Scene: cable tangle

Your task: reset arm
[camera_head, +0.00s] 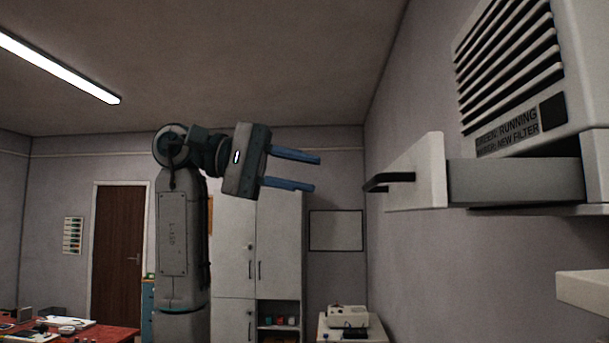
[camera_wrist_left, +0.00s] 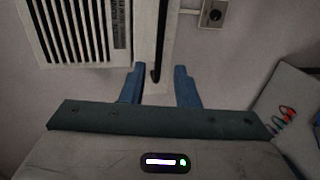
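My left gripper (camera_head: 318,173) is raised in the middle of the head view, its two blue fingers apart and pointing right. Nothing is between them. The fingers stop short of the black handle (camera_head: 388,182) on the white front of a pulled-out drawer (camera_head: 515,181). In the left wrist view the open fingers of the left gripper (camera_wrist_left: 160,82) point toward the drawer, with the dark handle (camera_wrist_left: 156,73) showing just beyond the gap between them. My right gripper is in neither view.
The drawer sticks out of a white wall-mounted air unit (camera_head: 520,70) with slatted vents. A white ledge (camera_head: 585,290) juts in at the lower right. A red table (camera_head: 110,335) with small items stands lower left. A tall cabinet (camera_head: 235,250) stands behind my arm.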

